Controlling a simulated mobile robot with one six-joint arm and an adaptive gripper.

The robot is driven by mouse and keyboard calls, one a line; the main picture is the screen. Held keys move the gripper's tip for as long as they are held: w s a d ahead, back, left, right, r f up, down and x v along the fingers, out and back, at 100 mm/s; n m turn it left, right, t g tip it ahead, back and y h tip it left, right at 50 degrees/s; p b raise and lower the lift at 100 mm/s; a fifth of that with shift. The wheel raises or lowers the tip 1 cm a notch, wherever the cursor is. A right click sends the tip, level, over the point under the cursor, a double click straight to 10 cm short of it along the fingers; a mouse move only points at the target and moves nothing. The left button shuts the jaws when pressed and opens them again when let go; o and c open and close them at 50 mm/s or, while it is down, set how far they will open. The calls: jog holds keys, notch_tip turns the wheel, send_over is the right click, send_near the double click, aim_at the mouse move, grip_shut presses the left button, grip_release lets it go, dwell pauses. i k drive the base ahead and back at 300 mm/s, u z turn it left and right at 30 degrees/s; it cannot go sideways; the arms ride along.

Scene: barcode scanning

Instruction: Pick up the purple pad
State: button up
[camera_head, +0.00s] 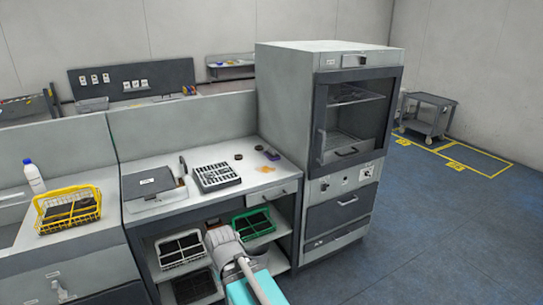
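I cannot make out a clearly purple pad in the head view. My arm, grey and teal, rises from the bottom edge in front of the bench. The fingers of my gripper do not show.
A black slotted tray (217,177) and a grey flat-topped device (148,182) stand on the bench. A yellow basket (70,212) and white bottle (34,178) are at left. Baskets fill the shelves below. A tall cabinet (285,100) blocks the right. Blue floor (440,230) is clear.

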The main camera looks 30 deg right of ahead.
aim_at(270, 154)
jog(key=z, duration=1.5)
jog(key=i, duration=1)
jog(key=u, duration=0.7)
